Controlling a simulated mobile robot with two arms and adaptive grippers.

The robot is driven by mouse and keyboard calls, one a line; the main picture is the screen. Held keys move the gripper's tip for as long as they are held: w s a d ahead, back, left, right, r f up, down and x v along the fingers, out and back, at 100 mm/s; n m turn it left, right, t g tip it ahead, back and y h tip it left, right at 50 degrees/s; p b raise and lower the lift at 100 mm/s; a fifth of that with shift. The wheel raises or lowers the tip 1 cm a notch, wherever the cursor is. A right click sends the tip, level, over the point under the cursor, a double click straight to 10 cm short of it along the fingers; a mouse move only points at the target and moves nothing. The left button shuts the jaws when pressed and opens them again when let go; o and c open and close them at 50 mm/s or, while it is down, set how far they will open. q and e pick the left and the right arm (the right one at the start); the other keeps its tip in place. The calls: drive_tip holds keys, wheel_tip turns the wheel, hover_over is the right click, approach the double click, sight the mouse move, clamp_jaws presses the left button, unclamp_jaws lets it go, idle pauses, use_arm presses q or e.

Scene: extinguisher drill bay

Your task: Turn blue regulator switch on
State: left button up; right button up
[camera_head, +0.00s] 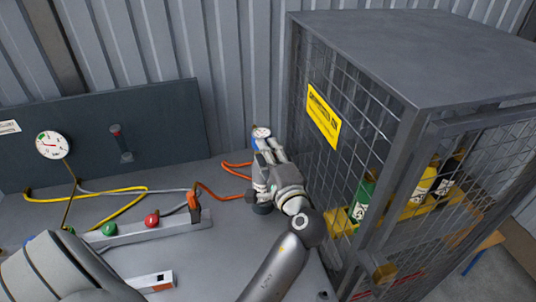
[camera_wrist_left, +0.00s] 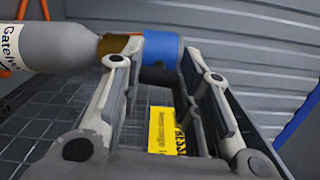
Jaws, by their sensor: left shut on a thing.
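The blue regulator (camera_wrist_left: 162,48) shows in the left wrist view as a blue cylinder on the brass neck of a grey bottle (camera_wrist_left: 62,46), whose label is partly cut off. In the head view a small part of the blue regulator (camera_head: 255,145) shows below a small white gauge (camera_head: 262,132), beside the mesh cage. My left gripper (camera_head: 261,150) reaches to it and hides most of the bottle. In the wrist view the fingers of my left gripper (camera_wrist_left: 158,62) stand on either side of the blue part, shut on it. The switch position cannot be made out. My right gripper is not in view.
A mesh cage (camera_head: 420,58) with green and yellow cylinders stands close on the right. A rail with a green knob (camera_head: 108,229) and a red knob (camera_head: 152,220) lies left, with yellow and orange hoses. A large gauge (camera_head: 52,145) stands at far left. Corrugated wall behind.

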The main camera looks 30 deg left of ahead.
use_arm(q)
drive_tip(key=o, duration=1)
drive_tip(key=shift+o, duration=0.2)
